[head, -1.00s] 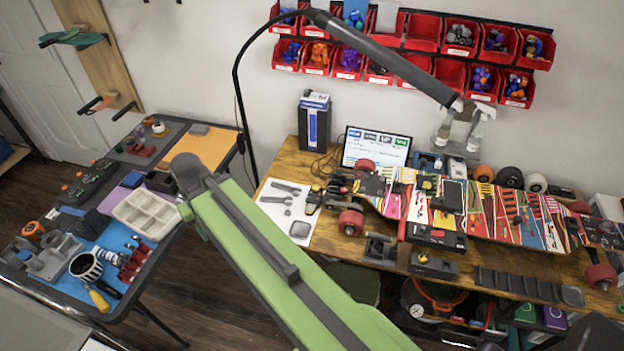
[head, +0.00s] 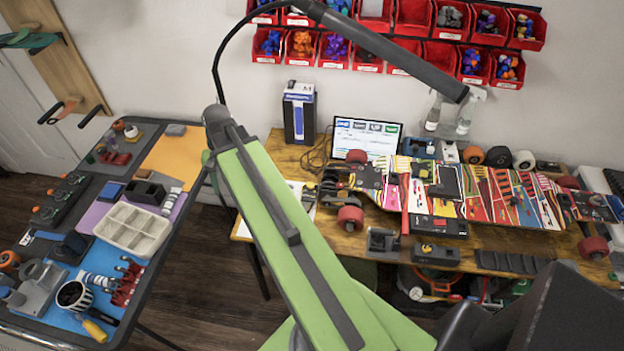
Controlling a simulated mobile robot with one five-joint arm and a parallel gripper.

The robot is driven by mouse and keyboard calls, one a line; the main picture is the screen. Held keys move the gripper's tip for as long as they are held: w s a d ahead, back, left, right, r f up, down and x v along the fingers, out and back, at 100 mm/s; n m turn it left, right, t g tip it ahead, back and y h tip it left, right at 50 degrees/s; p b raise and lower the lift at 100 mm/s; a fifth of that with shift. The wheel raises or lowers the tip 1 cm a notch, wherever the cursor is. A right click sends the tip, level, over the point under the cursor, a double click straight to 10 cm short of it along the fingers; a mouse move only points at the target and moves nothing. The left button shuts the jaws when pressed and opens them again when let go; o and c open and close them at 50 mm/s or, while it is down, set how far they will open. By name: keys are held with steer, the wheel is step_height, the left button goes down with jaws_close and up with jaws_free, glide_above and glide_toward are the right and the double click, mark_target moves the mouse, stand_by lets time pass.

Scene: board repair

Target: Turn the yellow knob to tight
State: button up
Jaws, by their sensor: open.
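A small yellow knob (head: 427,247) sits on top of a low black block (head: 436,256) at the front edge of the wooden workbench. It is small here, and I cannot tell how far it is turned. My green arm crosses the middle of the head view, to the left of the block. My gripper's fingers do not show. Dark parts of my own body fill the bottom right corner. Nothing of mine is seen touching the knob.
The wooden bench (head: 284,152) carries a long colourful skateboard deck (head: 490,198) with red wheels. A similar black block (head: 383,242) stands just left of the knob's block, and a dark tray (head: 513,262) to its right. Another table (head: 160,257) with tools is at left. Red bins hang above.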

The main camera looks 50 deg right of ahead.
steer(key=s+d+r+m+y+p, duration=0.15)
steer(key=d+m, duration=0.25)
steer(key=d, duration=0.4)
steer(key=s+d+m+b, duration=0.1)
steer(key=s+d+m, duration=0.25)
steer(key=d, duration=0.45)
steer(key=m+t+p, duration=0.2)
steer(key=m+t, duration=0.1)
steer(key=m, duration=0.6)
glide_toward(311, 184)
steer(key=shift+y, duration=0.45)
steer(key=b+x, duration=0.2)
steer(key=b, duration=0.3)
steer(key=b+x, duration=0.3)
steer(key=b, duration=0.3)
steer(key=b+x, duration=0.3)
steer(key=b, duration=0.2)
steer(key=shift+d+f+b, duration=0.25)
steer(key=shift+b, duration=0.1)
jaws_close()
